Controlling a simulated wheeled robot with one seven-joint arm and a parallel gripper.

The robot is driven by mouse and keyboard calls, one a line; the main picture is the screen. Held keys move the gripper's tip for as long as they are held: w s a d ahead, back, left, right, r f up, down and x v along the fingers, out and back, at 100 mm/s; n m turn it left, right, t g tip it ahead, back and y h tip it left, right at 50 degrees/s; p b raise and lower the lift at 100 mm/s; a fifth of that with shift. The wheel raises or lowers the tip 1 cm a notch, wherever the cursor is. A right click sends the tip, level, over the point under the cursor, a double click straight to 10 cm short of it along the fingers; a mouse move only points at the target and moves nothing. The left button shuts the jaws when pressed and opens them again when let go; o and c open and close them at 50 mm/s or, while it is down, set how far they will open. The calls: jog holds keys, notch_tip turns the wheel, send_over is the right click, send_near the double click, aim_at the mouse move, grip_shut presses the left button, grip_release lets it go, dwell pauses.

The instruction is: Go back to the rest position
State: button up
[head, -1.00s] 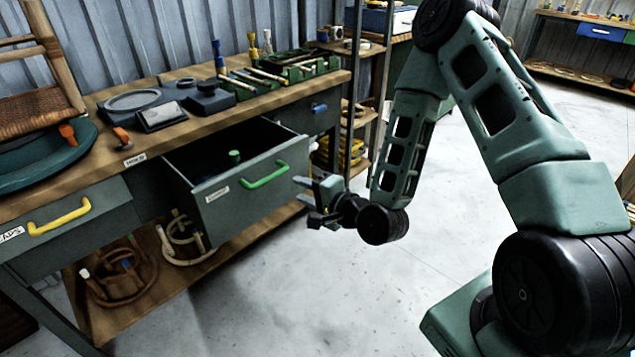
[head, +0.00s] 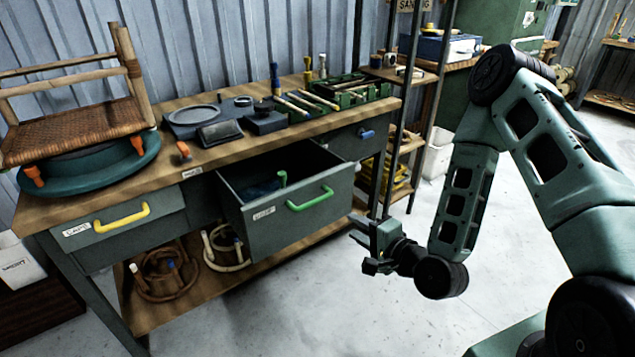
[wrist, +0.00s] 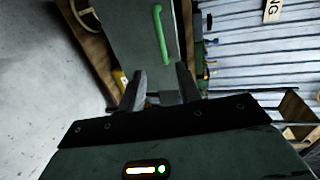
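My gripper (head: 366,243) is in front of the workbench, to the right of the open drawer (head: 300,222) and apart from it. In the wrist view my gripper (wrist: 161,85) shows two fingers spread with a gap and nothing between them. The drawer has a green handle (head: 310,199) and stands pulled out, with a green upright item and something dark blue inside. In the wrist view the green handle (wrist: 161,35) is beyond the fingers. My arm is bent, with the forearm hanging down.
The workbench (head: 222,150) carries a rattan chair (head: 80,130) on a teal turntable, dark tools and a green rack. A shut drawer with a yellow handle (head: 121,217) is at left. Rattan coils lie on the lower shelf. A shelf stand is behind my gripper. The floor (head: 300,310) in front is clear.

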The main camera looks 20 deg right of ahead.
jog(key=s+a+r+n+g+p, duration=0.45)
jog(key=a+r+n+g, duration=0.45)
jog(key=n, duration=0.4)
jog(key=s+a+r+n+g+h+p, duration=0.1)
jog(key=s+r+n+g+h+p, duration=0.1)
jog(key=s+r, duration=0.6)
jog(key=s+a+r+n+g+h+p, duration=0.2)
jog(key=s+r+n, duration=0.5)
jog(key=s, duration=0.4)
jog(key=shift+s+r+g+p, duration=0.4)
jog(key=shift+r+g+p, duration=0.25)
jog(key=shift+r+g, duration=0.2)
